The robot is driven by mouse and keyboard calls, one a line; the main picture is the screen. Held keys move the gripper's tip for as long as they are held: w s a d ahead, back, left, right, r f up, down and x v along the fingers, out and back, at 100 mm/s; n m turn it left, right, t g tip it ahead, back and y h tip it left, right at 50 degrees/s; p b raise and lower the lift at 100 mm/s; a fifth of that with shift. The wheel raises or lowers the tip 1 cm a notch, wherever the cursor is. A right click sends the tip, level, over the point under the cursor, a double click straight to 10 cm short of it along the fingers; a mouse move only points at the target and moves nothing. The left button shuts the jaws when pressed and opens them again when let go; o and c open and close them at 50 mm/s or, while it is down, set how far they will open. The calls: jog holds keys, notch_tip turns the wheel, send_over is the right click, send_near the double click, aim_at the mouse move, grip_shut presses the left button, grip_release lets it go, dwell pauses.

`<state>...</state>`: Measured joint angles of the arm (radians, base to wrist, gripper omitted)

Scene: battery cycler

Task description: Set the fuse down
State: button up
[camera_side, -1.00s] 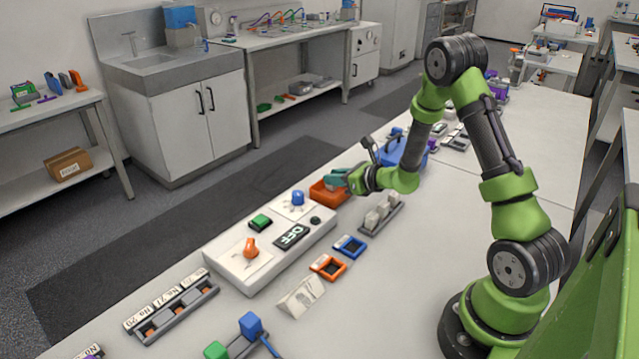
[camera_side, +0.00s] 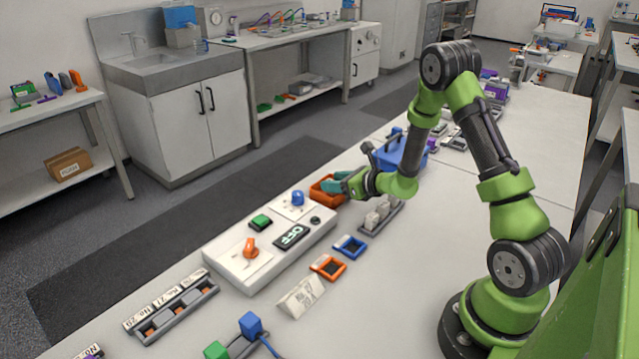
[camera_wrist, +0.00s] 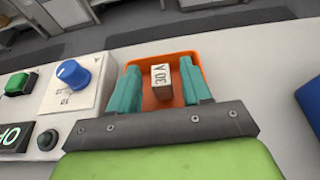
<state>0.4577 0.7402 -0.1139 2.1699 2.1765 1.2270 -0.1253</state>
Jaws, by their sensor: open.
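The fuse (camera_wrist: 161,81) is a small pale block marked "30 A". In the wrist view it sits inside the orange tray (camera_wrist: 183,57), between my two teal fingers and apart from both. My gripper (camera_wrist: 163,86) is open around it. In the side view my gripper (camera_side: 333,182) reaches over the orange tray (camera_side: 322,197), and the fuse cannot be made out there.
A white panel with a blue knob (camera_side: 297,198), an orange knob (camera_side: 251,247), a green button (camera_side: 260,222) and an OFF display (camera_side: 292,237) lies beside the tray. A grey rack with pale blocks (camera_side: 380,216) and a blue box (camera_side: 402,152) stand nearby.

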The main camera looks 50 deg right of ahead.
jog(key=v, duration=1.1)
jog(key=s+a+r+n+g+y, duration=0.25)
jog(key=a+r+n+y, duration=0.3)
jog(key=a+n, duration=0.4)
jog(key=s+a+r+n+g+y, duration=0.2)
jog(key=a+r+n+g+y, duration=0.2)
jog(key=a+r+n, duration=0.5)
jog(key=s+a+r+n+h, duration=0.2)
jog(key=s+n+h, duration=0.5)
jog(key=n, duration=0.6)
jog(key=shift+s+a+r, duration=0.15)
jog(key=shift+s+r, duration=0.35)
jog(key=shift+r, duration=0.1)
